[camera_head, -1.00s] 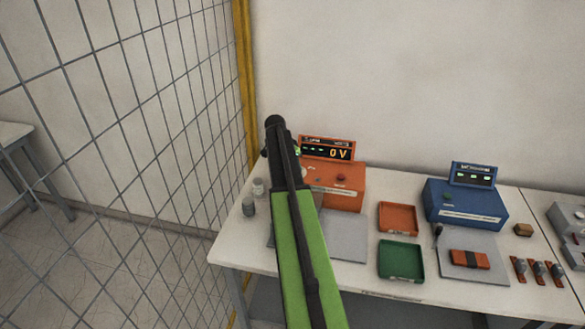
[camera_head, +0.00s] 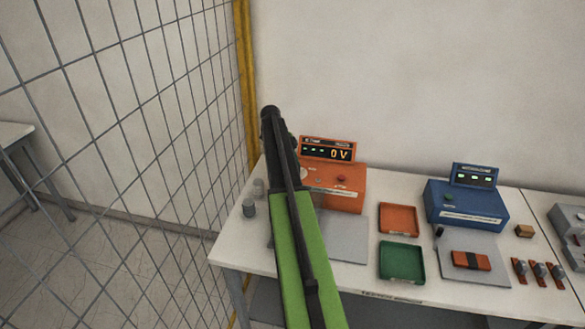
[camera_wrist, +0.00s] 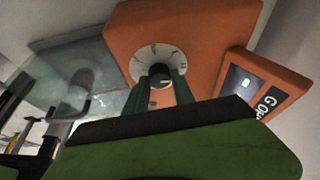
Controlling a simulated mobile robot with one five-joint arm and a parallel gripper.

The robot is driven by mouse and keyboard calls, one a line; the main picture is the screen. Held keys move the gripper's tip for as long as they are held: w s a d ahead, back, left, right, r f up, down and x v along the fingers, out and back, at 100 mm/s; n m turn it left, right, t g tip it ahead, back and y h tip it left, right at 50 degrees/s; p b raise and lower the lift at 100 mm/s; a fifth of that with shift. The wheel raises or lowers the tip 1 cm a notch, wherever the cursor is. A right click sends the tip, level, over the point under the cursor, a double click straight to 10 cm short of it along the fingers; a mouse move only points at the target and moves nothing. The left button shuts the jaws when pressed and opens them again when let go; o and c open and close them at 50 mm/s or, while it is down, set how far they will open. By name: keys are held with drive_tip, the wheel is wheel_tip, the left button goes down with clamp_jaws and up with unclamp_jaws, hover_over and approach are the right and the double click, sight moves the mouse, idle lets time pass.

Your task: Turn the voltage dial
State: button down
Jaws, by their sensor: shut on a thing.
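The voltage dial (camera_wrist: 158,72) is a dark round knob on a pale scale disc with tick marks, on the orange unit (camera_wrist: 200,35). My gripper (camera_wrist: 160,90) has its two green fingers on either side of the knob and is shut on it. In the head view the orange unit (camera_head: 345,187) stands on the table, and its display (camera_head: 327,150) reads 0 V.
A wire mesh fence (camera_head: 130,130) stands at left.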

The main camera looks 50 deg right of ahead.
drive_tip(key=shift+s+d+m+y, duration=0.15)
drive_tip(key=shift+m+y, duration=0.25)
drive_tip(key=shift+m, duration=0.7)
drive_tip(key=c, duration=1.1)
unclamp_jaws()
drive_tip(key=shift+s, duration=0.1)
drive_tip(key=shift+o, duration=0.2)
